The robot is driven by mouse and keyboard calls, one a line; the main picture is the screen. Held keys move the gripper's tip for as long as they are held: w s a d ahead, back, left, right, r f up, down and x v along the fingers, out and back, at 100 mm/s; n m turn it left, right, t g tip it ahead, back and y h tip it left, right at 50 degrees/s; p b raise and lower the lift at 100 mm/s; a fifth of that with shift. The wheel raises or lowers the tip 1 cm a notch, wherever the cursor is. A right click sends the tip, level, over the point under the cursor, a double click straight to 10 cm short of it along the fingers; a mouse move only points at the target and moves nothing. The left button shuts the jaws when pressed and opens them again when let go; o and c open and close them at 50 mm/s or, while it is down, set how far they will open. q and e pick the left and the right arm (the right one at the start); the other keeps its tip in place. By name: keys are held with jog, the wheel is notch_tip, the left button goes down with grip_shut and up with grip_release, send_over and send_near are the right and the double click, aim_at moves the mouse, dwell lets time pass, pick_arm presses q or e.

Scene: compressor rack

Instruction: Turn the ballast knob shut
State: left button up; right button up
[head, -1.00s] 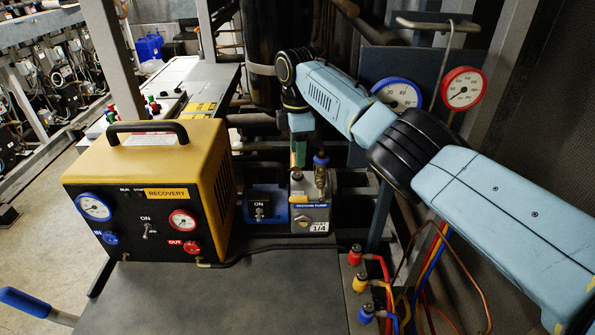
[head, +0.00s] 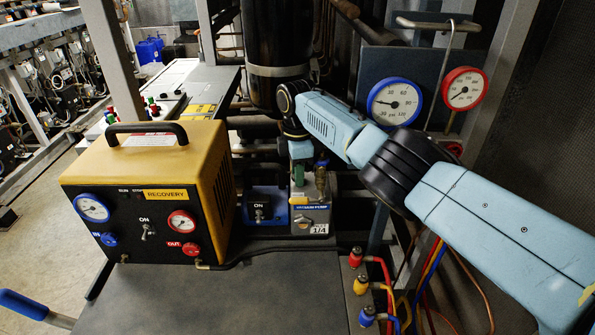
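The vacuum pump (head: 312,219), a grey box with a 1/4 label, stands right of the yellow recovery machine. A brass fitting (head: 320,182) with a blue cap rises from its top. I cannot tell for sure which part is the ballast knob; a small orange piece (head: 298,200) shows at the pump's top left. My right gripper (head: 299,180) points down just above that top left part, left of the brass fitting. Its fingertips are small and partly hidden, so I cannot tell whether they touch or grip anything. My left gripper is out of view.
The yellow recovery machine (head: 147,190) stands close on the left. A blue gauge (head: 395,101) and a red gauge (head: 464,89) hang behind my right arm. Hoses with red, yellow and blue fittings (head: 361,285) lie at the front right. The grey bench top (head: 230,300) is clear in front.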

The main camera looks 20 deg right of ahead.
jog(key=shift+c, duration=1.2)
jog(key=shift+r+m+p, duration=0.15)
jog(key=shift+m+p, duration=0.5)
jog(key=shift+m, duration=0.65)
jog(key=shift+m+p, duration=0.5)
jog(key=shift+m, duration=0.6)
jog(key=o, duration=1)
notch_tip(320, 180, up, 13)
jog(key=p, duration=0.1)
jog(key=shift+r+p, duration=0.15)
jog(key=shift+p, duration=0.2)
